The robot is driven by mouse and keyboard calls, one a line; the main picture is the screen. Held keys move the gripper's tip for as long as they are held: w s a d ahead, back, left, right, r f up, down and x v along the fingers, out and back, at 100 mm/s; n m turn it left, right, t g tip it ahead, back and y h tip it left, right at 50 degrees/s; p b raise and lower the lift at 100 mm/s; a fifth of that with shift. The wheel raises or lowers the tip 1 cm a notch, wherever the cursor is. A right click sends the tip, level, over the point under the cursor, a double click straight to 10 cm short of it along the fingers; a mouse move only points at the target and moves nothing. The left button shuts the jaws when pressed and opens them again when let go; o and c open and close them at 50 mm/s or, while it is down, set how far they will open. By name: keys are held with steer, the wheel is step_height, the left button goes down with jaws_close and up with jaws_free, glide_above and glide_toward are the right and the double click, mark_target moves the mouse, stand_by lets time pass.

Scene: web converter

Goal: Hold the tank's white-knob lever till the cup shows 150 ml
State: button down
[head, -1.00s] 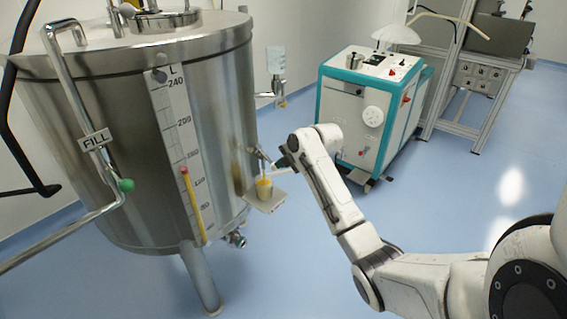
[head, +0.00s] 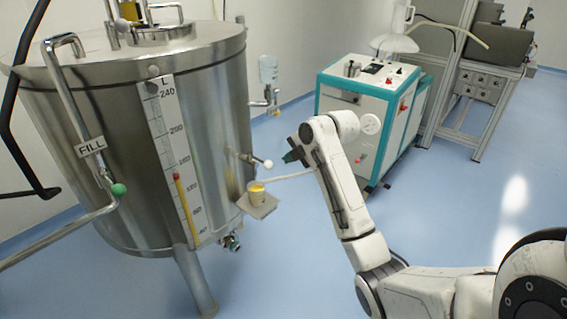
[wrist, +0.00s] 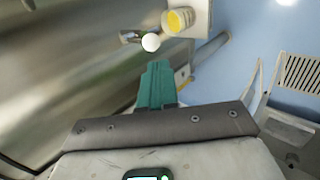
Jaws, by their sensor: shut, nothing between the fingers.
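The steel tank (head: 215,110) stands at left in the head view. Its lever with the white knob (head: 268,163) sticks out from the tank's side above the cup; the knob also shows in the wrist view (wrist: 150,42). The cup (head: 256,190) holds yellow liquid and stands on a small plate (head: 262,208); it also shows in the wrist view (wrist: 178,20). Its marks are too small to read. My gripper (head: 290,157), with green fingers (wrist: 157,85), is shut and empty, right of the knob and apart from it. No stream shows above the cup.
A FILL pipe with a green knob (head: 118,189) and a level gauge (head: 186,208) are on the tank's front. A clear bottle (head: 268,70) hangs behind. A teal-and-white cabinet (head: 350,105) stands behind my arm. The blue floor at right is clear.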

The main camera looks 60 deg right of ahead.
steer(key=shift+v, duration=1.15)
steer(key=a+f+m+g+y, duration=0.1)
steer(key=a+f+m, duration=0.1)
steer(key=a+f, duration=0.45)
steer(key=a+f+m+g+y, duration=0.1)
steer(key=a+f+m, duration=0.2)
steer(key=a, duration=0.6)
steer(key=a+f+m+y, duration=0.1)
steer(key=a+f+m, duration=0.1)
steer(key=a+f, duration=0.45)
steer(key=s+a+f+m+g, duration=0.2)
steer(key=s+a+f+m, duration=0.1)
steer(key=s+a, duration=0.4)
steer(key=s+a+f+m+g, duration=0.3)
steer(key=s+a+m, duration=0.2)
steer(key=s, duration=0.8)
steer(key=shift+a+m+h, duration=0.3)
steer(key=shift+a, duration=0.55)
